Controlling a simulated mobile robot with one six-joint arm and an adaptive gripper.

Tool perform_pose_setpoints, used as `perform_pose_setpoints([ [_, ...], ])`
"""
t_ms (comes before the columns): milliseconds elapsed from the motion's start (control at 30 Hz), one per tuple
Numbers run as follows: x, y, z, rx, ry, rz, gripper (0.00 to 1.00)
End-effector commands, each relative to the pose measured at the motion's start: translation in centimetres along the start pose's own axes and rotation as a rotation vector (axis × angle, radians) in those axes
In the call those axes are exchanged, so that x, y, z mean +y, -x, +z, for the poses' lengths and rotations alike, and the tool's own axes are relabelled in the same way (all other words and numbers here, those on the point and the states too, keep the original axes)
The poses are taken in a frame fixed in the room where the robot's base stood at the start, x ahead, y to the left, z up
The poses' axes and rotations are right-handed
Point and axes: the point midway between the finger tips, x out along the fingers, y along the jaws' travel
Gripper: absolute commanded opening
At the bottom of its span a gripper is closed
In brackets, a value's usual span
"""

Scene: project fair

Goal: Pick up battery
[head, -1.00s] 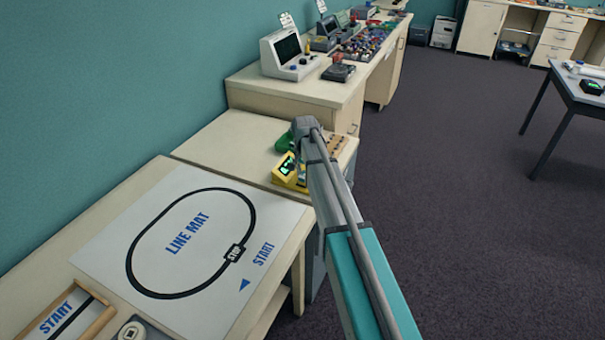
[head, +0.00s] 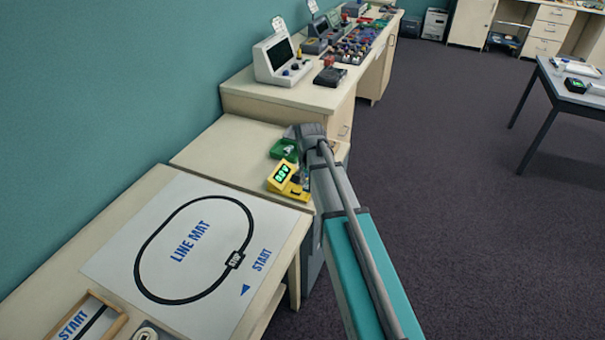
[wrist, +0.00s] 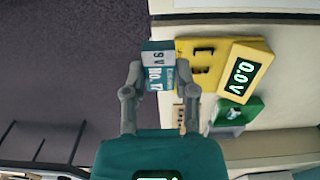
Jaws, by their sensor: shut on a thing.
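In the wrist view my gripper (wrist: 160,72) is shut on a battery (wrist: 158,75), a small teal and white block marked "9V" and "No. 17". One finger is on each side of it. The battery is beside a yellow tester (wrist: 205,62) whose display reads 0.0 V; I cannot tell whether they touch. In the head view the yellow tester (head: 290,184) sits near the right edge of a low pale cabinet (head: 225,150). There my arm hides most of the gripper and the battery.
A line mat (head: 190,240) covers the nearer table. A higher bench with a white console (head: 283,62) stands beyond. The dark floor to the right is open.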

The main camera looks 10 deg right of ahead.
Motion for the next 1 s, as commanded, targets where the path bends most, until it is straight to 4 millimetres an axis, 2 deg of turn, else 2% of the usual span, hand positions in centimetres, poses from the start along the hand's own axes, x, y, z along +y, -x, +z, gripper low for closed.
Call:
perform_pose_setpoints([
  [100,1.0,0.7,1.1,0.000,0.000,0.000,0.00],
  [300,1.5,1.0,1.7,0.000,0.000,0.000,0.00],
  [1000,1.5,1.0,1.7,0.000,0.001,0.000,0.00],
])
